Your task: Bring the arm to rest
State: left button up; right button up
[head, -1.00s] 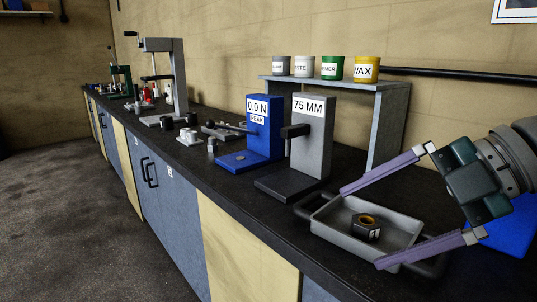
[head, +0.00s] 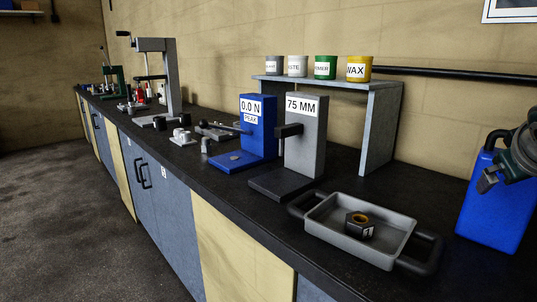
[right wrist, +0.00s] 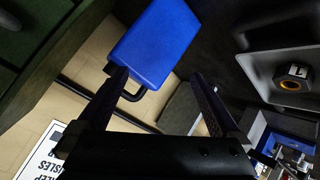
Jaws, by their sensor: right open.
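My right gripper (head: 505,172) is at the right edge of the head view, in front of the blue can, and is partly cut off there. In the right wrist view my right gripper (right wrist: 158,80) has its two dark fingers spread apart with nothing held between them. A dark hex nut (head: 360,227) with a brass-coloured bore and a white label lies in a grey tray (head: 318,240) on the bench. The nut (right wrist: 292,78) and tray (right wrist: 256,70) also show at the right of the right wrist view, apart from the fingers. My left gripper is in neither view.
A blue can (head: 490,220) stands right of the tray, close to my right gripper; the can (right wrist: 155,45) also shows beyond the fingers.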

jog(key=s+a+f+g+y, duration=0.1)
jog(key=s+a+f, duration=0.2)
jog(key=s+f, duration=0.1)
jog(key=s+a+f+n+g+y, duration=0.1)
jog(key=s+a+f+g+y, duration=0.1)
jog(key=s+a+f, duration=0.2)
jog(key=s+a+f+n+g+y, duration=0.1)
jog(key=s+a+f, duration=0.3)
jog(key=s, duration=0.2)
jog(key=shift+s+a+f+g, duration=0.1)
jog(key=shift+s+f+g, duration=0.1)
jog(key=shift+s+g, duration=0.15)
jog(key=s+a+r+y, duration=0.1)
jog(key=s+a+y, duration=0.1)
jog(key=s+a, duration=0.5)
jog(key=s+a+y, duration=0.1)
jog(key=s+a, duration=0.2)
jog(key=s, duration=0.7)
notch_tip(320, 180, up, 38)
jog(key=p, duration=3.8)
jog(key=shift+n, duration=0.4)
jog(key=shift+a, duration=0.1)
